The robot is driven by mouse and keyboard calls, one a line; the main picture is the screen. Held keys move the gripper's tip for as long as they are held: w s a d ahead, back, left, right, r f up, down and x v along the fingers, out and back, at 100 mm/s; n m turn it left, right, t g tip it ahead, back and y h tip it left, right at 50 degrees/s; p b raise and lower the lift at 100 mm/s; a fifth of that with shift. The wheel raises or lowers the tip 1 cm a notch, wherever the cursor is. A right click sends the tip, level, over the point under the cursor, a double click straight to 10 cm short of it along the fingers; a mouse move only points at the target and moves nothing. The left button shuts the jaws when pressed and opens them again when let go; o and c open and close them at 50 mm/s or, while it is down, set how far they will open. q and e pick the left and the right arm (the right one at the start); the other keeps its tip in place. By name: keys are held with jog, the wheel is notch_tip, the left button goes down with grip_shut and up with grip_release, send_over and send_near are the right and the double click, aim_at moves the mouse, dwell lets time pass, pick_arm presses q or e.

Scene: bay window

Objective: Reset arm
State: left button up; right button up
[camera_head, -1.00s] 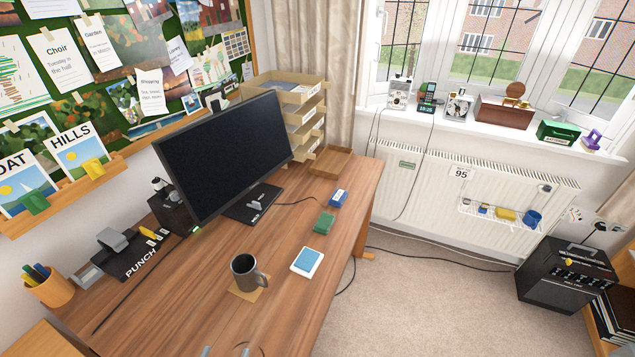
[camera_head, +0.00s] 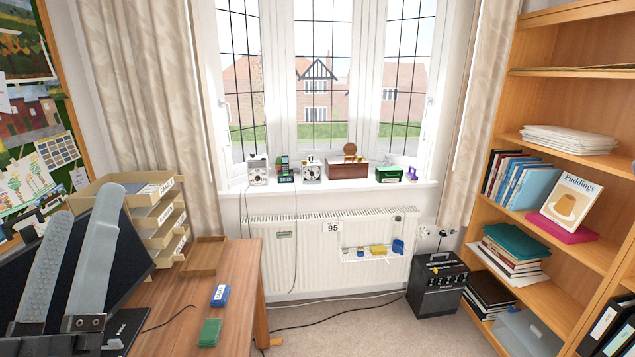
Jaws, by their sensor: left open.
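My left gripper (camera_head: 90,205) is at the lower left of the head view, with its two grey fingers pointing up. The fingers are apart and nothing is held between them. They overlap the dark monitor (camera_head: 130,255) in the picture and hide much of it. I cannot tell how far the fingers are from the screen. My right gripper is not in view.
The wooden desk (camera_head: 178,335) bears a blue block (camera_head: 220,296), a green block (camera_head: 209,333) and stacked trays (camera_head: 160,220). A windowsill (camera_head: 330,189) holds small items above a radiator (camera_head: 300,262). A black box (camera_head: 436,288) stands near the bookcase (camera_head: 575,235).

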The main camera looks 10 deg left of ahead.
pick_arm(q)
jog(key=s+d+r+m+t+h, duration=0.2)
jog(key=s+d+r+m+h, duration=0.2)
jog(key=d+r+m+h, duration=0.4)
notch_tip(320, 180, up, 34)
jog(key=a+m+p, duration=0.2)
jog(key=p, duration=3.3)
jog(key=shift+a+f+h, duration=0.25)
jog(key=shift+h, duration=0.15)
